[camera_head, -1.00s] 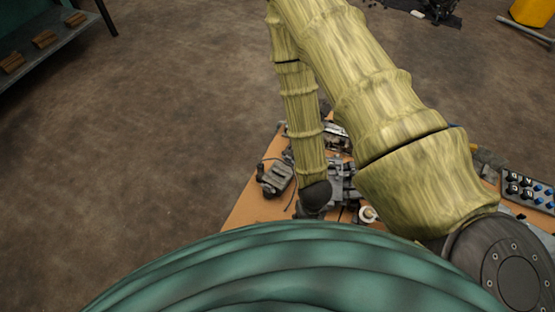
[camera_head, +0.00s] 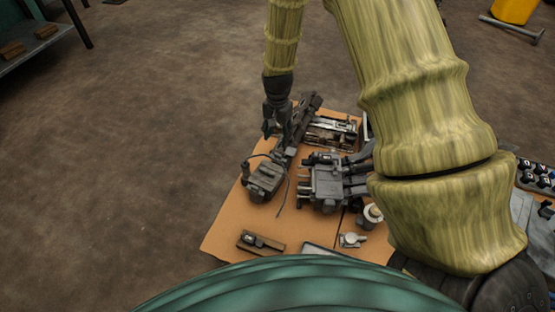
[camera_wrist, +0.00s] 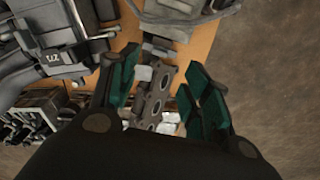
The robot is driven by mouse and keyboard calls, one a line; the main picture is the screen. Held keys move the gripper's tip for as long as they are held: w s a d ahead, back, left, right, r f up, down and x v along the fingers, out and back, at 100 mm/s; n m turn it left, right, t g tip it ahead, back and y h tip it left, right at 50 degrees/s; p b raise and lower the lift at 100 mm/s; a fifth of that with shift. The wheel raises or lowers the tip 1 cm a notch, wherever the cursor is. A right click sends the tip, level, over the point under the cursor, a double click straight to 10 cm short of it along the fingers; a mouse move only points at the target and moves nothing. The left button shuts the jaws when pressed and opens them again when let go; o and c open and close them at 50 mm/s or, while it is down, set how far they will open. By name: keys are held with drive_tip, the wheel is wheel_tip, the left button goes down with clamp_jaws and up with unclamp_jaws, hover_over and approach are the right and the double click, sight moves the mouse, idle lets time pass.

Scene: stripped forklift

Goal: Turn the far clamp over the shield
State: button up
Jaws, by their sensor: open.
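My gripper (camera_head: 278,130) points down over the far left part of the orange-brown table, beside a dark long part (camera_head: 303,112). In the wrist view my gripper (camera_wrist: 163,66) is open, with green pads on both sides of a grey metal strip with round holes (camera_wrist: 153,100). I cannot tell whether the pads touch the strip. I cannot tell for sure which part is the far clamp or which is the shield; the fingers and arm hide some of the parts.
The table (camera_head: 225,235) holds a dark grey unit with a cable (camera_head: 265,178), a larger grey machine block (camera_head: 325,182), an open tray of parts (camera_head: 330,133) and a small dark block (camera_head: 260,242). My arm covers the right side. Brown floor is clear at left.

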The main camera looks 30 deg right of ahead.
sight(278, 155)
wheel_tip(278, 155, down, 11)
drive_tip(key=b, duration=0.5)
drive_tip(key=shift+w+r, duration=0.1)
drive_tip(key=shift+r, duration=0.1)
drive_tip(key=c, duration=1)
